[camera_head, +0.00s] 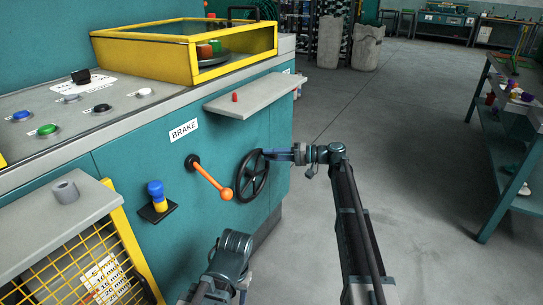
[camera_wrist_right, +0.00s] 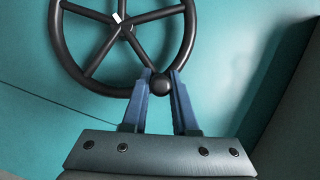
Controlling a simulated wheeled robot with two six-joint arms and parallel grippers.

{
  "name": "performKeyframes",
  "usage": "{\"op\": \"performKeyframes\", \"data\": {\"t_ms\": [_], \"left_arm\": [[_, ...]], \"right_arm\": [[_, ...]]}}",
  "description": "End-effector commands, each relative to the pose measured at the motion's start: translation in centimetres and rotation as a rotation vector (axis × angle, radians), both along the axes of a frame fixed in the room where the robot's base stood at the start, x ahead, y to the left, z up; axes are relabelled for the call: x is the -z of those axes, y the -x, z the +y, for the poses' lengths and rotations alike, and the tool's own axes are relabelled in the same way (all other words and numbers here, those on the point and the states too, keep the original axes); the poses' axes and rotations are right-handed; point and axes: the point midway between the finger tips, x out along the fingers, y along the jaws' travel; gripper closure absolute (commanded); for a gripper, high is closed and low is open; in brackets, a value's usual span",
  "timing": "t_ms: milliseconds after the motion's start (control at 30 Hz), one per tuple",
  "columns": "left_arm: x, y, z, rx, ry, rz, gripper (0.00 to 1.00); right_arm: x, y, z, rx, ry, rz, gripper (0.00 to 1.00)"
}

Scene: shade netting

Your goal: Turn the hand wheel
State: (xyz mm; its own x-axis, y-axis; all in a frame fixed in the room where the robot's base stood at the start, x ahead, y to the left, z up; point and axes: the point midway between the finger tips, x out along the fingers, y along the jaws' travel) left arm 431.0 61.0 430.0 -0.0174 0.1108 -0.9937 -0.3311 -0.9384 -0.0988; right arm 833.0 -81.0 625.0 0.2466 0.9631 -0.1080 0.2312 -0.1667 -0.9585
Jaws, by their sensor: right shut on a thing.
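The black hand wheel (camera_head: 253,176) is mounted on the teal machine front, to the right of the orange brake lever. My right gripper (camera_head: 270,154) reaches it from the right, at its upper right rim. In the right wrist view the wheel (camera_wrist_right: 72,62) shows its spokes and a white mark near the hub.
The orange brake lever (camera_head: 208,177) sticks out close to the wheel's left side. A grey shelf (camera_head: 255,97) with a small red object (camera_head: 235,97) juts out above the wheel. A blue and yellow part (camera_head: 157,195) stands farther left.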

Motion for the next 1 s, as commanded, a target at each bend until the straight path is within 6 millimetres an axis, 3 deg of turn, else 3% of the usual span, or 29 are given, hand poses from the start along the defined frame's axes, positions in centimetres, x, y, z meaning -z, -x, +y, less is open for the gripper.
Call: {"op": "performKeyframes", "data": {"t_ms": [100, 133, 267, 667, 1000], "left_arm": [[0.0, 0.0, 0.0, 0.000, 0.000, 0.000, 0.50], [0.1, 0.0, 0.0, 0.000, 0.000, 0.000, 0.50], [0.1, 0.0, 0.0, 0.000, 0.000, 0.000, 0.50], [-0.1, 0.0, 0.0, 0.000, 0.000, 0.000, 0.50], [-0.9, 0.0, 0.0, 0.002, 0.000, 0.000, 0.50]], "right_arm": [[0.2, 0.0, -0.1, 0.001, 0.007, -0.003, 1.00], [0.2, 0.0, -0.1, 0.001, 0.007, -0.003, 0.68], [0.1, 0.1, -0.1, 0.001, 0.005, -0.002, 0.44], [-0.1, 0.2, -0.7, 0.001, 0.002, -0.001, 0.43], [-0.9, 1.8, -7.3, 0.004, 0.002, -0.001, 0.43]]}}
